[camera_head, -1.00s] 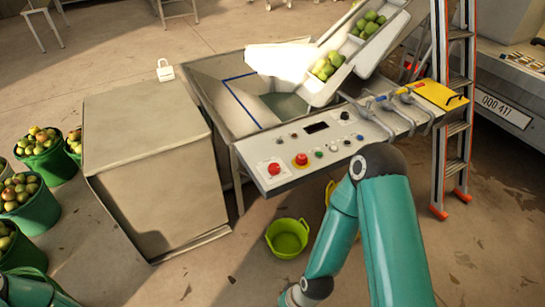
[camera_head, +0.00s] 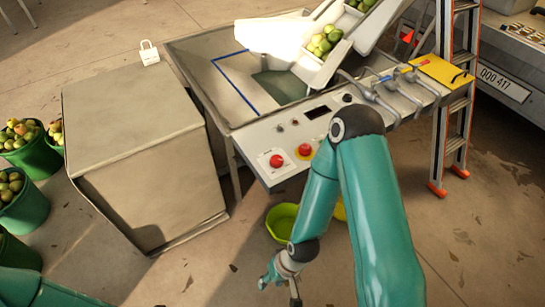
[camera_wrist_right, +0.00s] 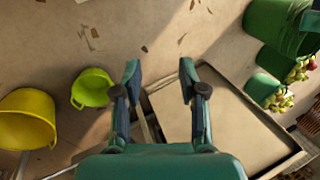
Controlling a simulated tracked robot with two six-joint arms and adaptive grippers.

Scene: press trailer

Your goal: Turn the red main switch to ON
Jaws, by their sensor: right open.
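The red main switch is a red knob (camera_head: 277,161) on a white plate at the near left end of the control panel (camera_head: 262,136) in the head view. Its exact turned position is too small to read. A red mushroom button with a yellow ring (camera_head: 304,151) sits just to its right. My right gripper (camera_head: 294,292) hangs low at the bottom of the head view, below and apart from the panel. In the right wrist view its two fingers (camera_wrist_right: 160,75) are spread, with nothing between them. My left gripper is out of view; only part of my left arm shows at bottom left.
A beige cabinet (camera_head: 140,165) stands left of the panel. A lime bucket (camera_head: 281,223) sits on the floor under it; a yellow bucket (camera_wrist_right: 27,118) shows in the wrist view. Green apple buckets (camera_head: 30,205) stand far left, a ladder (camera_head: 455,130) at right.

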